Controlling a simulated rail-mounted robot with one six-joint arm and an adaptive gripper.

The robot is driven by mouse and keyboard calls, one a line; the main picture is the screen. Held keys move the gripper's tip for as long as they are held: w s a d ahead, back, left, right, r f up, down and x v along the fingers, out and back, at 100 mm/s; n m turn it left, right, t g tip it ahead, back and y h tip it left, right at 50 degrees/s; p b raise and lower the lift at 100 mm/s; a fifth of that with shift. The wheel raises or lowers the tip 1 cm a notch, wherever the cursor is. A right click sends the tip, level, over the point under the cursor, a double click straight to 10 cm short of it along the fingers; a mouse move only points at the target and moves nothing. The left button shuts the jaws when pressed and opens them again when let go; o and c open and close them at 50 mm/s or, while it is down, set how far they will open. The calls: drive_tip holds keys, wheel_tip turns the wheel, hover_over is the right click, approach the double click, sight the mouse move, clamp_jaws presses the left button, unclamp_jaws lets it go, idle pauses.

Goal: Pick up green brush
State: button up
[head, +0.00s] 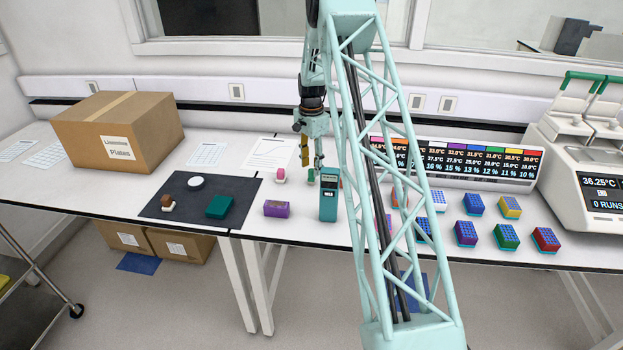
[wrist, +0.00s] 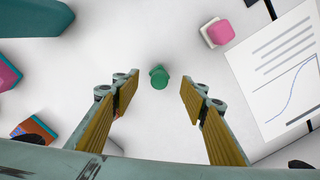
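The green brush (wrist: 158,76) stands on the white bench, seen from above in the wrist view as a small green round top. In the head view a small green part of it (head: 311,176) shows under my gripper, partly hidden behind a teal box. My gripper (wrist: 157,97) is open, with its two yellow-padded fingers on either side of the brush in the picture and nothing between them touching it. In the head view my gripper (head: 311,158) points down just above the brush.
The teal box (head: 329,196) stands close in front of the brush. A purple box (head: 277,208) and dark mat (head: 165,207) lie further left. Several coloured racks (head: 507,237) are right.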

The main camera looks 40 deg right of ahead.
sight(312, 170)
drive_tip(key=shift+f, duration=0.1)
drive_tip(key=shift+f+p, duration=0.4)
drive_tip(key=shift+f, duration=2.1)
drive_tip(key=c, duration=0.9)
